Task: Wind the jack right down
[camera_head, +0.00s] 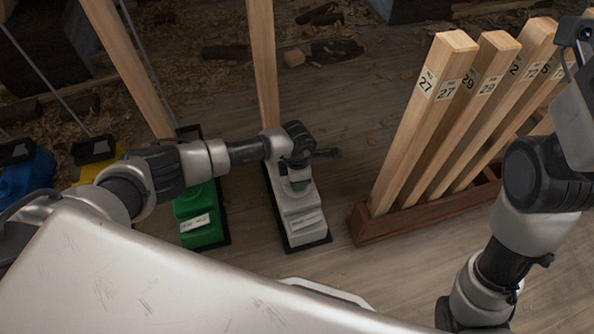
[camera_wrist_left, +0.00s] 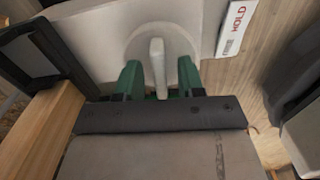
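A grey-white jack (camera_head: 298,205) stands on a dark base in the middle of the head view, with a wooden post (camera_head: 263,65) rising at its far end. My left gripper (camera_head: 297,183) is over the jack's upper face. In the left wrist view, its two green fingertips (camera_wrist_left: 160,82) are apart, one on each side of a pale upright lever (camera_wrist_left: 157,65) on a round disc. The gripper is open; I see gaps beside the lever. A white label on the jack (camera_wrist_left: 233,28) reads HOLD.
A green jack (camera_head: 198,210) stands just left of the grey one, with yellow (camera_head: 95,152) and blue (camera_head: 35,172) ones further left. A brown rack (camera_head: 375,228) of leaning numbered posts (camera_head: 432,105) stands to the right. Wood scraps and shavings lie behind.

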